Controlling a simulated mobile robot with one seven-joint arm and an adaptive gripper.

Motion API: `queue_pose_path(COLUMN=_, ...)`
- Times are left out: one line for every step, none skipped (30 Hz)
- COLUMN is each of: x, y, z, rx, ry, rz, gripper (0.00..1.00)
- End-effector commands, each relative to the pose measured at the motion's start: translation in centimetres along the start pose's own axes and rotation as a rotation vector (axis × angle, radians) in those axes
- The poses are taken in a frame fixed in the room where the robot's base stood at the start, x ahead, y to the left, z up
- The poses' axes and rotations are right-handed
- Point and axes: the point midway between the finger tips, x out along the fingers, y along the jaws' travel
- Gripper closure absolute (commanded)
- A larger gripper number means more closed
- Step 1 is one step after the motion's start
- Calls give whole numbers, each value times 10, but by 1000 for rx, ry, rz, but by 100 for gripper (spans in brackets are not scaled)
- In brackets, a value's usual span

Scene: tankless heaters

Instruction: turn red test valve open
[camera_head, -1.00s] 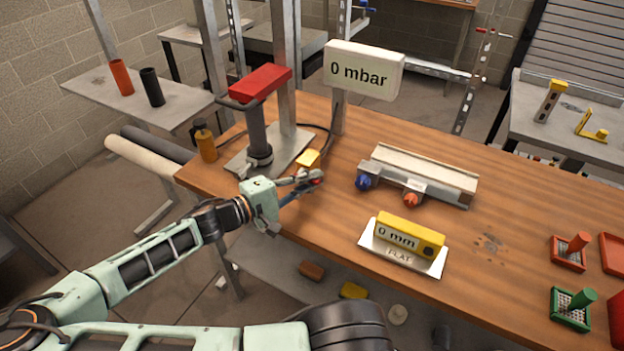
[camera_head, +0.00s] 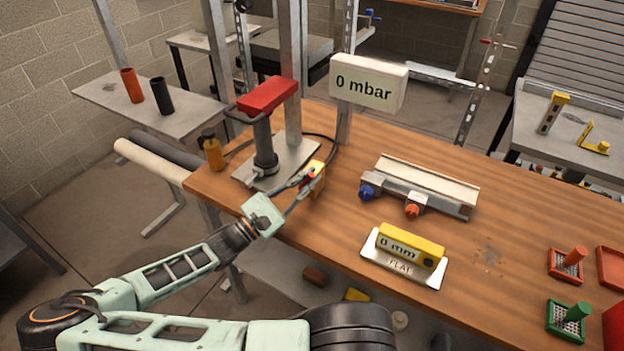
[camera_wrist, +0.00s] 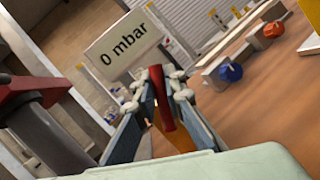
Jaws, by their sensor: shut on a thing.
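The red valve handle (camera_wrist: 163,98) is a short red bar between my fingers in the wrist view. In the head view only a small red bit (camera_head: 309,176) shows at the fingertips. My gripper (camera_head: 305,181) is shut on this handle near the table's front left part. A yellow block (camera_head: 319,181) stands right behind the fingertips, partly hidden by them. Below the handle, an orange-yellow surface (camera_wrist: 181,140) shows between the fingers. The white display (camera_head: 368,83) reads 0 mbar; it also shows in the wrist view (camera_wrist: 124,43).
A pump stand with a red top (camera_head: 268,95) is close behind and left of my gripper.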

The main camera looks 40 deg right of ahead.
Motion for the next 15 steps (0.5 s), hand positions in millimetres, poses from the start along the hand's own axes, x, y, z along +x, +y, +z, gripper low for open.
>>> queue_pose_path(x=0, y=2, z=0, rx=-37, ry=-5, rz=16, gripper=100)
queue_pose_path(x=-1, y=3, z=0, rx=-59, ry=-10, rz=25, gripper=100)
queue_pose_path(x=-1, y=4, z=0, rx=-89, ry=-16, rz=37, gripper=100)
queue_pose_path(x=-2, y=5, z=0, rx=-110, ry=-20, rz=46, gripper=100)
queue_pose_path(x=-2, y=6, z=0, rx=-128, ry=-24, rz=54, gripper=100)
queue_pose_path(x=-2, y=7, z=0, rx=-154, ry=-30, rz=65, gripper=100)
queue_pose_path(x=-2, y=8, z=-1, rx=-172, ry=-34, rz=72, gripper=100)
queue_pose_path(x=-3, y=9, z=-1, rx=-188, ry=-38, rz=78, gripper=100)
queue_pose_path(x=-3, y=10, z=-1, rx=-210, ry=-41, rz=88, gripper=100)
queue_pose_path(x=-3, y=10, z=-1, rx=-225, ry=-44, rz=94, gripper=100)
queue_pose_path(x=-3, y=11, z=-2, rx=-239, ry=-47, rz=99, gripper=100)
queue_pose_path(x=-3, y=12, z=-2, rx=-254, ry=-52, rz=106, gripper=100)
queue_pose_path(x=-4, y=12, z=-2, rx=-266, ry=-54, rz=111, gripper=100)
queue_pose_path(x=-4, y=13, z=-2, rx=-277, ry=-57, rz=116, gripper=100)
queue_pose_path(x=-4, y=13, z=-2, rx=-289, ry=-59, rz=120, gripper=100)
